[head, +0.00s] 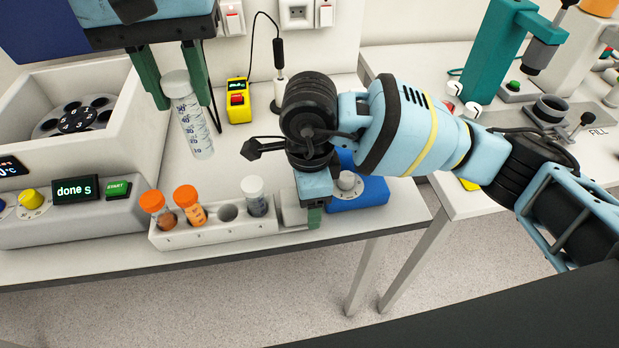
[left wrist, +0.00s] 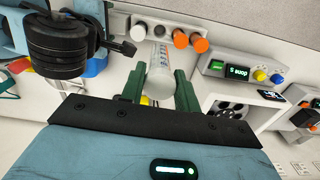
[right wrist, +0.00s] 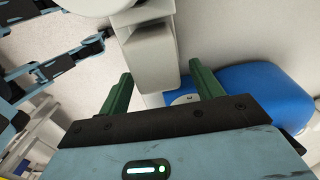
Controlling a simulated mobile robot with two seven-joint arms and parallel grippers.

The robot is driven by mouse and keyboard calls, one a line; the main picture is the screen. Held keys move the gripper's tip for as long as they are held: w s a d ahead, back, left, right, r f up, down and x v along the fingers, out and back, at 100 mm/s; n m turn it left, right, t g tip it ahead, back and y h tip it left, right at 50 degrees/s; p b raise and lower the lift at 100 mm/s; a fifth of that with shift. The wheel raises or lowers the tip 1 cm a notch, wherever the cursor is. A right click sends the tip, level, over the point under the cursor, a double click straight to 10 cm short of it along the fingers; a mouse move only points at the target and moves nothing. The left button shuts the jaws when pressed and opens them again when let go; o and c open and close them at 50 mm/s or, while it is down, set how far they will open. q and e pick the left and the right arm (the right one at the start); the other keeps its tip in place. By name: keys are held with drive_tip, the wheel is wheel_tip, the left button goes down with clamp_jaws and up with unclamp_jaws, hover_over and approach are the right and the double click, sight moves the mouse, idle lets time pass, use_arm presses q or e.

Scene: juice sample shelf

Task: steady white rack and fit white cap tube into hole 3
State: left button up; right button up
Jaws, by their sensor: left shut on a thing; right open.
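My left gripper (head: 184,98) is shut on the white cap tube (head: 195,125), gripping it near its cap. The tube hangs slightly tilted above and behind the white rack (head: 215,236), apart from it. In the left wrist view the tube (left wrist: 160,78) lies between the fingers, with the rack (left wrist: 170,20) beyond. The rack holds two orange-capped tubes on the left, then an empty hole (head: 228,212), then another white-capped tube (head: 256,196). My right gripper (right wrist: 160,80) is open at the rack's right end (right wrist: 149,58), which lies between its fingers; contact is unclear.
A blue device (head: 358,192) with a knob stands right of the rack, close to my right gripper. A grey device (head: 75,222) with a "done" display and a centrifuge (head: 78,120) stand at left. A yellow box (head: 238,108) stands behind. The rack is near the table's front edge.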

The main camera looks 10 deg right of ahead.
sight(201, 146)
drive_tip(key=shift+f, duration=1.05)
drive_tip(key=shift+c, duration=0.4)
drive_tip(key=c, duration=1.2)
use_arm(q)
wheel_tip(201, 146, down, 9)
drive_tip(key=shift+f, duration=0.1)
